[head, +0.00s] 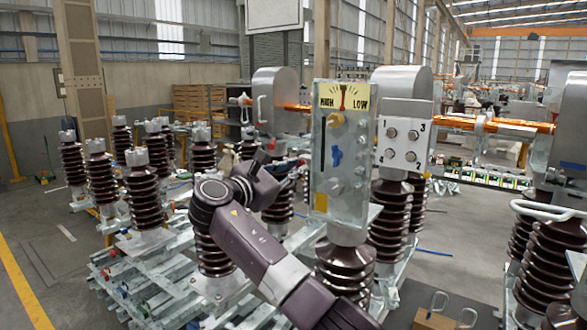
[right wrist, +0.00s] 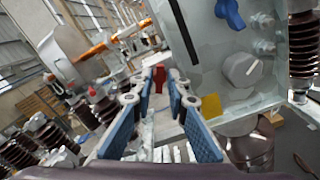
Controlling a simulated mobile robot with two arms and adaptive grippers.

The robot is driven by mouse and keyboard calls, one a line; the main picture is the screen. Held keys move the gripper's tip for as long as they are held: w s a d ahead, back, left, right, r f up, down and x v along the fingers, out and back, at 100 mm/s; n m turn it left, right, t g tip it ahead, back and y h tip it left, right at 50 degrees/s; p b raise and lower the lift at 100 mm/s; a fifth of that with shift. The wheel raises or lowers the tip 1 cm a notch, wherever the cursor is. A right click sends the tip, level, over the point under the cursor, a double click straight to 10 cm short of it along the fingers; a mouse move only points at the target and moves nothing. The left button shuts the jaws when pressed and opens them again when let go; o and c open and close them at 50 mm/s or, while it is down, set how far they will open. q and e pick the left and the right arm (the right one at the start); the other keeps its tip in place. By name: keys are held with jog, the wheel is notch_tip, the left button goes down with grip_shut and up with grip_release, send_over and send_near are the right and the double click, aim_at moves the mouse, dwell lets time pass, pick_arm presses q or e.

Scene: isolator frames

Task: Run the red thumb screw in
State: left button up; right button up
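A red thumb screw (right wrist: 159,78) shows in the right wrist view, small and upright, between the far ends of my right gripper's fingers. My right gripper (right wrist: 160,88) has blue-padded fingers standing apart on either side of it, and I see no clear contact. In the head view my right gripper (head: 296,163) is at the left side of the pale metal control box (head: 348,205), and the screw cannot be made out clearly there. The box carries a HIGH/LOW dial (head: 343,97), a blue knob (head: 336,157) and a dark vertical slot. My left gripper is not in view.
Several brown ribbed insulators (head: 144,190) stand on pale metal frames at the left. A box with numbered studs (head: 404,142) stands right of the control box, and a copper-coloured bar (head: 500,124) runs behind. Open floor (head: 455,240) shows at the right.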

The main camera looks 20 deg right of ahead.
grip_shut()
jog(key=shift+f+m+b, duration=0.15)
jog(key=shift+m+b, duration=1.8)
jog(key=shift+m, duration=2.8)
jog(key=shift+f+m+b, duration=0.15)
jog(key=shift+m+b, duration=1.75)
jog(key=shift+m, duration=2.8)
jog(key=shift+f+m+b, duration=0.15)
jog(key=shift+m+b, duration=1.8)
jog(key=shift+m, duration=2.8)
